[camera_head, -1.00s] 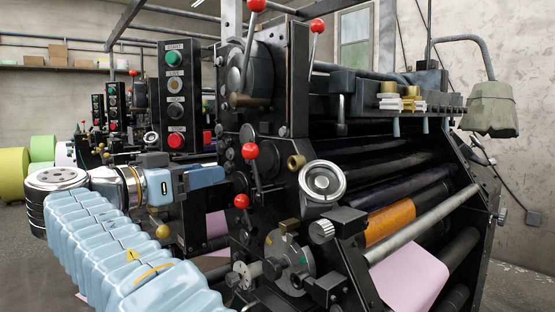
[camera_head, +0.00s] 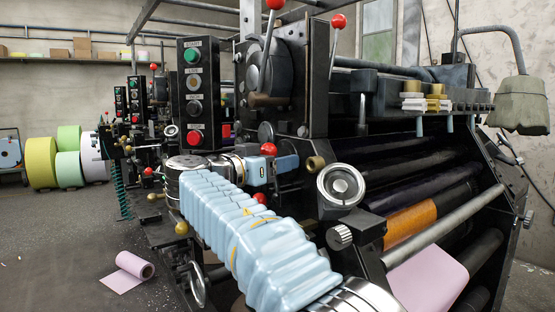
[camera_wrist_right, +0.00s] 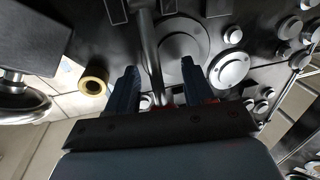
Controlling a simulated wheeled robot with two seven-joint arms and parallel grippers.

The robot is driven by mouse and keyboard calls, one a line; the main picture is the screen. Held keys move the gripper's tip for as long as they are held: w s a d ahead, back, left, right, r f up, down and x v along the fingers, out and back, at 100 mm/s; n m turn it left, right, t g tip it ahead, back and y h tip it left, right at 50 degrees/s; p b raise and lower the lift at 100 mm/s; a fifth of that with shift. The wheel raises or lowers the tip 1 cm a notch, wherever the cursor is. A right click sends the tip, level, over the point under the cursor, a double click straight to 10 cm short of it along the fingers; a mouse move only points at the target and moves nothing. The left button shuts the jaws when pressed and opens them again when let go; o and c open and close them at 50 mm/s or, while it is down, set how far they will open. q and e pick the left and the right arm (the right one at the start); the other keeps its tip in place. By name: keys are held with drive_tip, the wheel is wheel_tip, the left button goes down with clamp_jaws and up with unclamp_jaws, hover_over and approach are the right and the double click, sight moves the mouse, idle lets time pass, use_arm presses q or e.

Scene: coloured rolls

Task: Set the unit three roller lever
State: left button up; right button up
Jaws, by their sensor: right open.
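The printing machine (camera_head: 315,80) carries several levers with red ball knobs. One red knob (camera_head: 268,149) sits right at my right gripper (camera_head: 290,163), and another knob (camera_head: 259,198) shows just below, partly hidden by my sleeve. The right gripper is open and points at the machine's side plate. In the right wrist view, a grey lever rod (camera_wrist_right: 151,50) runs between the two open fingers (camera_wrist_right: 159,88), with bits of red near the palm. Contact cannot be told. Two more red-knobbed levers stand higher, one at the upper right (camera_head: 338,21). My left gripper is out of view.
A control panel (camera_head: 194,95) with buttons stands left of the levers. A silver handwheel (camera_head: 341,185) and a brass bushing (camera_head: 315,163) lie right of the gripper. A pink paper roll (camera_head: 135,265) lies on the floor at left, where there is free room.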

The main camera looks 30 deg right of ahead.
drive_tip(key=shift+c, duration=0.5)
clamp_jaws()
